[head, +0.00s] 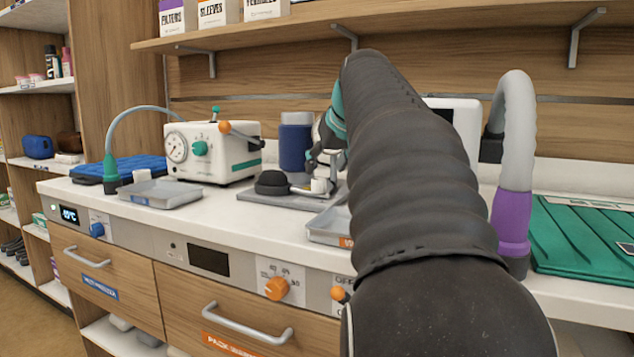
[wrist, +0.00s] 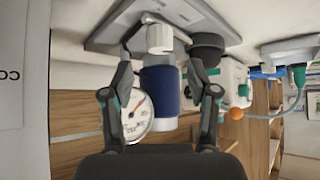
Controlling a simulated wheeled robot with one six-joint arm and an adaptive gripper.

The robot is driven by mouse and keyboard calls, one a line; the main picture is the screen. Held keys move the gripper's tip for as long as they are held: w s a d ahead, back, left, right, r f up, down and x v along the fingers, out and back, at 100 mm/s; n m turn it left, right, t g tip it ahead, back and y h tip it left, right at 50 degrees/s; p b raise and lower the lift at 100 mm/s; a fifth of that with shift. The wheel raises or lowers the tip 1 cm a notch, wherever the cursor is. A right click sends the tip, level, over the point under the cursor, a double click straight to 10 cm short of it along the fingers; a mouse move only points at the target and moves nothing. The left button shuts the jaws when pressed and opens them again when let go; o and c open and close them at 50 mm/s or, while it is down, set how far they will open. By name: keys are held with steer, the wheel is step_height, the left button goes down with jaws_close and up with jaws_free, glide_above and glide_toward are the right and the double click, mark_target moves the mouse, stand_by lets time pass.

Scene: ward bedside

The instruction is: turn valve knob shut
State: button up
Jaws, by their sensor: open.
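Several knobs are in view, and I cannot tell which one is the valve knob. A green knob (head: 200,148) sits on the front of the white machine (head: 240,160), beside its round gauge. A blue knob (head: 97,229) and an orange knob (head: 277,288) are on the counter's front panel. My gripper (head: 318,165) is over the grey plate by the blue cylinder (head: 295,145), partly hidden by my arm. In the wrist view, which is upside down, my gripper (wrist: 158,50) is open; the blue cylinder (wrist: 160,90), a white part (wrist: 159,38) and a gauge (wrist: 138,115) show between its fingers.
A black round pad (head: 272,183) is left of my gripper. A grey tray (head: 160,192) stands at the counter's left, near a blue mat. A purple-based hose (head: 510,215) and a green mat (head: 585,240) are at the right. A shelf (head: 400,28) hangs above.

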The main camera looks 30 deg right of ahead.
mark_target(319, 179)
steer(key=x, duration=0.6)
steer(key=shift+w+f, duration=0.15)
steer(key=shift+w, duration=0.05)
